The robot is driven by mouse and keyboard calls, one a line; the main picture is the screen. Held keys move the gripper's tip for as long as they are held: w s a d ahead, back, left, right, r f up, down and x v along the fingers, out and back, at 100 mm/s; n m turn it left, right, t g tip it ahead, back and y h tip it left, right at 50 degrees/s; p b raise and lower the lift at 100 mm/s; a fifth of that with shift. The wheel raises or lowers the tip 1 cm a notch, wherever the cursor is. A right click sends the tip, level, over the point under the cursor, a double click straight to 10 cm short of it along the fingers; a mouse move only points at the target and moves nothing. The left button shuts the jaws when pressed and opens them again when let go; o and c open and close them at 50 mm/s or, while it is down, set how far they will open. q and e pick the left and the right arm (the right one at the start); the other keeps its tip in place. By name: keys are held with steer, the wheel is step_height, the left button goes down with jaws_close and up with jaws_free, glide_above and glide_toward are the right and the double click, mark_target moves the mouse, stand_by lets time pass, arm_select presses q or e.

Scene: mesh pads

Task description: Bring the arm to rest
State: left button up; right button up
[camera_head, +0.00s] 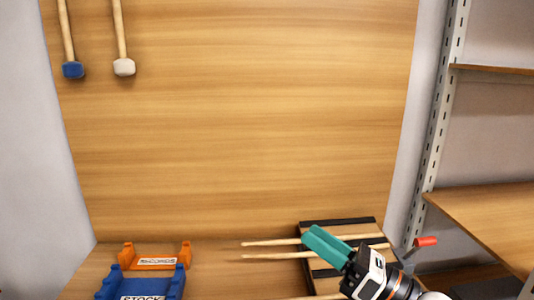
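My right gripper (326,246) comes in from the lower right. Its two teal fingers lie side by side, with no clear gap and nothing visible held between them. It appears in front of a dark-edged board (336,222) on the table, and its height above the board is hard to judge. A pale wooden stick (270,242) and a second stick (278,256) run leftward from the board, partly hidden behind the fingers. My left gripper is out of view.
An orange holder (157,263) and a blue holder marked STOCK (172,283) stand at the lower left. A blue-headed mallet (73,70) and a white-headed mallet (124,67) hang on the wooden back panel (245,130). Shelves (490,215) stand at the right, near a red-ended item (426,241).

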steer(key=s+d+f+m+t+h, duration=0.1)
steer(key=d+f+m+h, duration=0.3)
steer(key=f+m+h, duration=0.5)
steer(key=s+d+f+m+t+h, duration=0.1)
steer(key=d+f+m+h, duration=0.35)
steer(key=m, duration=0.85)
steer(key=d+f+m+t+h, duration=0.1)
steer(key=d+f+m+h, duration=0.45)
steer(key=m, duration=0.55)
steer(key=s+a+f+m+g, duration=0.3)
steer(key=s+f+m+g, duration=0.7)
steer(key=s+f, duration=0.9)
steer(key=s+f+n+g+p, duration=0.1)
steer(key=s+f+p, duration=0.1)
steer(key=f, duration=0.9)
steer(key=s+f+n+g+p, duration=0.2)
steer(key=f+p, duration=0.1)
steer(key=f, duration=0.7)
steer(key=s+d+f+g+p, duration=0.1)
steer(key=s+d+f+p, duration=0.1)
steer(key=s+f, duration=0.9)
steer(key=s+d, duration=0.1)
steer(key=s, duration=0.3)
steer(key=shift+d+f+y+p, duration=0.15)
steer(key=shift+d+y+p, duration=0.1)
steer(key=shift+y+p, duration=0.05)
